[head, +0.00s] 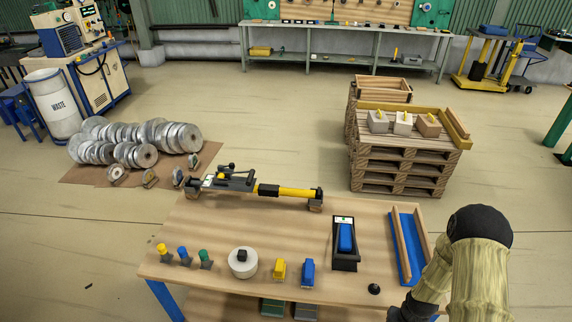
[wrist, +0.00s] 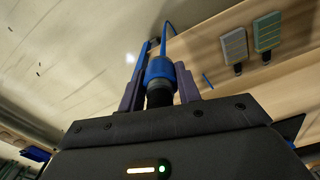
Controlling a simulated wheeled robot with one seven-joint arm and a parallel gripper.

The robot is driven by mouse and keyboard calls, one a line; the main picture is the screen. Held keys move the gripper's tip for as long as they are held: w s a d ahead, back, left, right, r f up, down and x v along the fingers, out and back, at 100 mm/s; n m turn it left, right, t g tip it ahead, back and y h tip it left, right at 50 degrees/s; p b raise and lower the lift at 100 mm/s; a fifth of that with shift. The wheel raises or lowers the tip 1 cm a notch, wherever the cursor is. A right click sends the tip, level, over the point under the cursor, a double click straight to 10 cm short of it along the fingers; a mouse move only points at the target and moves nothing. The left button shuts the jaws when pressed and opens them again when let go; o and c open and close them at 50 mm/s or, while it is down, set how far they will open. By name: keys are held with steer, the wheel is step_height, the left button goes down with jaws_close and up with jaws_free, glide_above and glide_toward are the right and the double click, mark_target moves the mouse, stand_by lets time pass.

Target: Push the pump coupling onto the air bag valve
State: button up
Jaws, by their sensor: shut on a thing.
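In the wrist view my gripper (wrist: 159,88) is shut on a blue coupling (wrist: 159,69) with a dark lower part, held between its two fingers. A thin blue hose (wrist: 169,36) shows beyond it. In the head view my gripper is low at the right front of the workbench, largely cut off by the frame, and the coupling is not visible there. I cannot surely identify the air bag valve. A pale round body with a black top (head: 242,262) stands on the bench, and a small black knob-like piece (head: 374,289) stands near its front right, close to my gripper.
The workbench (head: 215,225) also holds yellow, blue and green-topped pieces (head: 182,255), a yellow block (head: 279,269), a blue block (head: 308,272), a black tray (head: 345,257) and a blue rail (head: 404,250). A long tool (head: 285,192) lies along the back. Pallets (head: 404,165) stand behind.

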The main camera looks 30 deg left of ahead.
steer(key=d+f+m+b, duration=0.2)
steer(key=d+f, duration=0.6)
steer(key=shift+d, duration=0.15)
steer(key=shift+s, duration=0.1)
steer(key=shift+d, duration=0.35)
